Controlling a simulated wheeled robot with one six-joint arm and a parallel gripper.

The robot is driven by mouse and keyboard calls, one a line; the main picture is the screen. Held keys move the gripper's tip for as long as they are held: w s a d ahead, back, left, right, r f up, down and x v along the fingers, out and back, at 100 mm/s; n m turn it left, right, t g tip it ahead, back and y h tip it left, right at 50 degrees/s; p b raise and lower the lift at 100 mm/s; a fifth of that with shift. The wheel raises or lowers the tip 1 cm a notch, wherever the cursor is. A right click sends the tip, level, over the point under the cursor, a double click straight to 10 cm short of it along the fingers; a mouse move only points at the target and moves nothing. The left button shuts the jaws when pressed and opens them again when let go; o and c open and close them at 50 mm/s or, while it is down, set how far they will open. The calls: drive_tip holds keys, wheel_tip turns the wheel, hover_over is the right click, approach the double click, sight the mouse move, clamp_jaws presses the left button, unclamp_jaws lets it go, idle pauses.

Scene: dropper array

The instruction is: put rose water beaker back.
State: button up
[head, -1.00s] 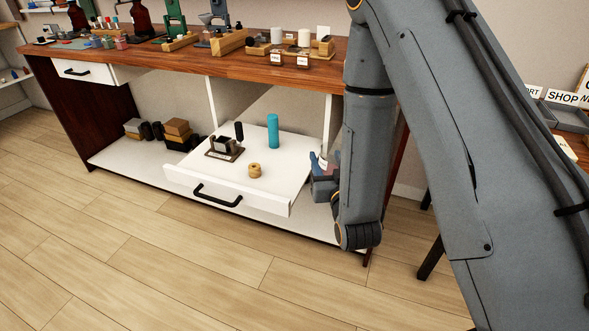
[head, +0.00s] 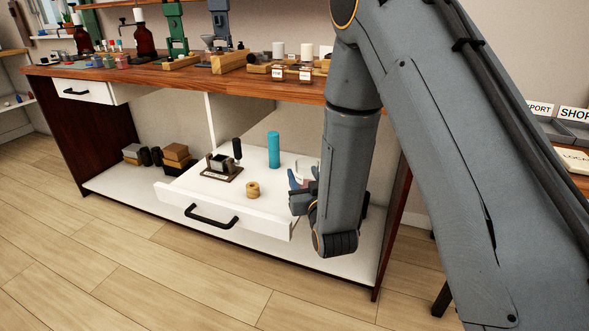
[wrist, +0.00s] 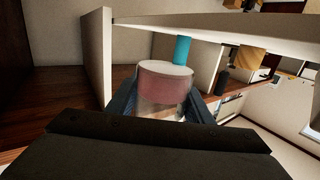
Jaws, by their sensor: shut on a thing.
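My gripper (wrist: 163,104) is shut on the beaker (wrist: 165,88), one finger on each side. The beaker is clear, with a pale round top and a pinkish band showing; the view is tilted, so I cannot tell how upright it is. In the head view my gripper (head: 302,192) is at the right side of the open white drawer (head: 226,190), low in front of the bench. There the beaker is mostly hidden by the gripper and arm.
On the drawer stand a cyan cylinder (head: 273,150), a dark press (head: 222,166) and a small wooden roll (head: 253,190). The wooden benchtop (head: 190,83) above carries bottles, stands and small jars. Dark and wooden blocks (head: 176,157) sit on the lower shelf. The floor in front is clear.

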drive_tip(key=x, duration=0.8)
drive_tip(key=b+x, duration=0.1)
drive_tip(key=x, duration=0.3)
drive_tip(key=shift+w+a+r, duration=0.1)
drive_tip(key=shift+w+r, duration=0.1)
drive_tip(key=shift+r, duration=0.1)
drive_tip(key=shift+f, duration=1.7)
drive_tip(key=shift+f+b, duration=0.2)
drive_tip(key=shift+b, duration=0.1)
drive_tip(key=o, duration=1.2)
drive_tip(key=shift+r, duration=0.1)
